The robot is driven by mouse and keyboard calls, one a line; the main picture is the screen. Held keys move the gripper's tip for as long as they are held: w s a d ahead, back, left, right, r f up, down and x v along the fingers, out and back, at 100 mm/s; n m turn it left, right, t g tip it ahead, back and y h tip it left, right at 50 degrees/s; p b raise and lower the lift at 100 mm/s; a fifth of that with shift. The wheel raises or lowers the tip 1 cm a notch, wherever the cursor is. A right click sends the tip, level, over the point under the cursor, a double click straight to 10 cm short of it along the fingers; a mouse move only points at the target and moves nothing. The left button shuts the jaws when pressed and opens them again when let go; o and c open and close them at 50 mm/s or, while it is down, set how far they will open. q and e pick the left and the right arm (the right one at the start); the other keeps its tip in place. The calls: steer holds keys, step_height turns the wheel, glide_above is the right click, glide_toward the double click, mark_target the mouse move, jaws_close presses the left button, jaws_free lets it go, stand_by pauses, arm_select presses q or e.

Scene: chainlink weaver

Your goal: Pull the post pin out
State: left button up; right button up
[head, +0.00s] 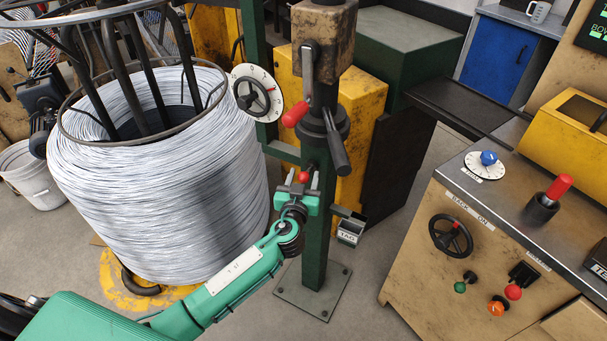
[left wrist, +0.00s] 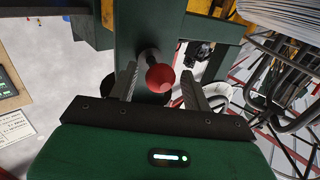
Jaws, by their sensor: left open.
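The post pin (left wrist: 160,77) has a red ball knob on a short grey shaft that goes into the green post (left wrist: 150,22). In the head view the red knob (head: 304,177) shows at the front of the green post (head: 315,225), below the dark clamp and its levers. My left gripper (head: 303,181) is open in front of the post, with its fingers on either side of the knob. In the left wrist view, gaps show between the knob and both ribbed fingers (left wrist: 159,80). The shaft's inner end is hidden in the post. My right gripper is out of view.
A large wire coil (head: 165,185) stands close on the left. A red-ended lever (head: 296,112) and a black lever (head: 336,145) hang above the pin. A small labelled box (head: 350,231) juts out at right. A control bench (head: 420,215) stands further right.

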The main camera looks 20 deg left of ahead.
arm_select(q)
steer(key=shift+w, duration=0.35)
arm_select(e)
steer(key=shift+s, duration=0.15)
arm_select(q)
steer(key=shift+c, duration=0.2)
